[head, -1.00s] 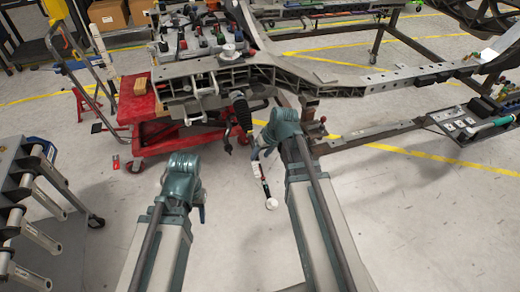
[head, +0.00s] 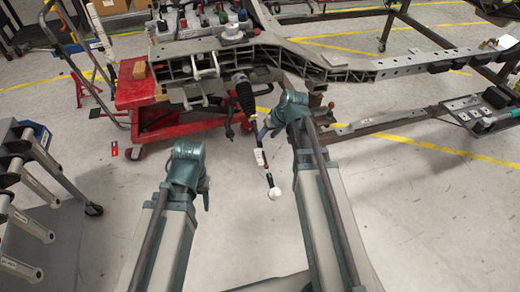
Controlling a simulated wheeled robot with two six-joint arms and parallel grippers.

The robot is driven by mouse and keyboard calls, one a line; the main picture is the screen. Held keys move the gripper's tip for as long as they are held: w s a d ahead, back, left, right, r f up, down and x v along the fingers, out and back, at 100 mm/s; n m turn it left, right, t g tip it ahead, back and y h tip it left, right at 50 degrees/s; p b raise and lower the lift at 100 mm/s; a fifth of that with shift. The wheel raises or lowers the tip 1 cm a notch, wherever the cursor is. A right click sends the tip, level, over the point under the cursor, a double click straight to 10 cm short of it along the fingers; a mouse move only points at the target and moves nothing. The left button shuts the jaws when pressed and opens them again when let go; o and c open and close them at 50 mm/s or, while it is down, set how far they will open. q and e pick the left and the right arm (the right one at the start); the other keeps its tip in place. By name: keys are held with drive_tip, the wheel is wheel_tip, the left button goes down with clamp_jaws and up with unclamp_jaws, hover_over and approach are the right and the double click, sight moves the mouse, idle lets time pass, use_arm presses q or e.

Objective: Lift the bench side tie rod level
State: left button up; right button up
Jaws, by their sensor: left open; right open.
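A tie rod with a black ribbed boot (head: 245,98) hangs down at a slant from below the front of the grey chassis frame (head: 330,68). Its thin lower part carries a white label-like piece and ends in a white round tip (head: 274,193), over the floor between my two arms. The rod is tilted, with the tip lowest. My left arm's teal joint stands to the left of the rod, and my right arm's teal joint is close to its right. I see no fingers of either gripper; nothing visible touches the rod.
A red lift cart (head: 165,120) stands under the chassis at left. A grey rack with several silver bars (head: 30,178) is at the left edge. A side tray with a green-handled tool (head: 485,122) is at right. The floor around the white tip is clear.

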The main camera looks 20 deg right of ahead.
sight(260, 144)
drive_tip(key=b+x, duration=0.7)
drive_tip(key=x, duration=0.2)
drive_tip(key=shift+a+f, duration=0.1)
drive_tip(key=shift+f, duration=0.15)
drive_tip(key=shift+r, duration=0.1)
clamp_jaws()
idle(0.9)
